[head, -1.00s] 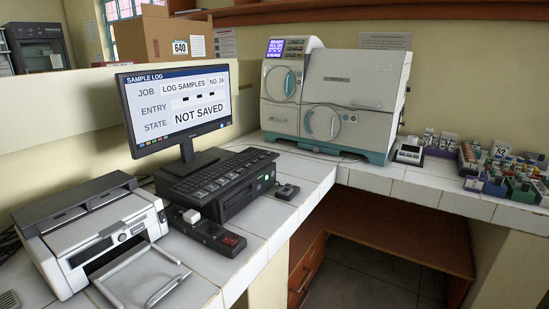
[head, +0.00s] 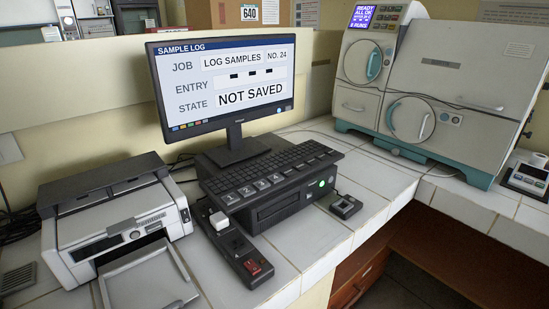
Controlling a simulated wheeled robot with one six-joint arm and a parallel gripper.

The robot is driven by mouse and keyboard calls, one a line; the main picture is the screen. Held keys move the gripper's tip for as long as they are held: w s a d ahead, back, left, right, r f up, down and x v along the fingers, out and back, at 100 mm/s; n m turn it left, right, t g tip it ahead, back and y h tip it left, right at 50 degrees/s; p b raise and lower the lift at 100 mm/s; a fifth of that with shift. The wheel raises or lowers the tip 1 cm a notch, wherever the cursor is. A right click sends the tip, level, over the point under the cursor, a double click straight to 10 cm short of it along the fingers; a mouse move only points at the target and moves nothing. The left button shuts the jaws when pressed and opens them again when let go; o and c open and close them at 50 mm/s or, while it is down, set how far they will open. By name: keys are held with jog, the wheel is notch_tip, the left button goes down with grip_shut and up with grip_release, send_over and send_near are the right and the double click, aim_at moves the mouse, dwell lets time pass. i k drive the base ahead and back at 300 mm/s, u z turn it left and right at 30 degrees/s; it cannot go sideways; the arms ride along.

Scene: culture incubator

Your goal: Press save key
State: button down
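The monitor (head: 222,82) shows a sample log with job "LOG SAMPLES NO. 24", an entry line of dark dashes and state "NOT SAVED". Below it a black keyboard (head: 285,166) lies on top of a black computer case (head: 285,205). Its front row has large keys, the left ones marked with numerals. I cannot make out which key is the save key. My gripper is not in view.
A printer (head: 115,228) with its tray out stands at left. A power strip (head: 238,253) with a red switch and a small black device (head: 346,206) flank the case. An incubator-like machine (head: 395,92) stands at right. Bare tiles (head: 305,240) lie in front.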

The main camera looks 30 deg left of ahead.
aim_at(300, 166)
jog(key=u, duration=0.85)
jog(key=i, duration=0.85)
jog(key=u, duration=0.9)
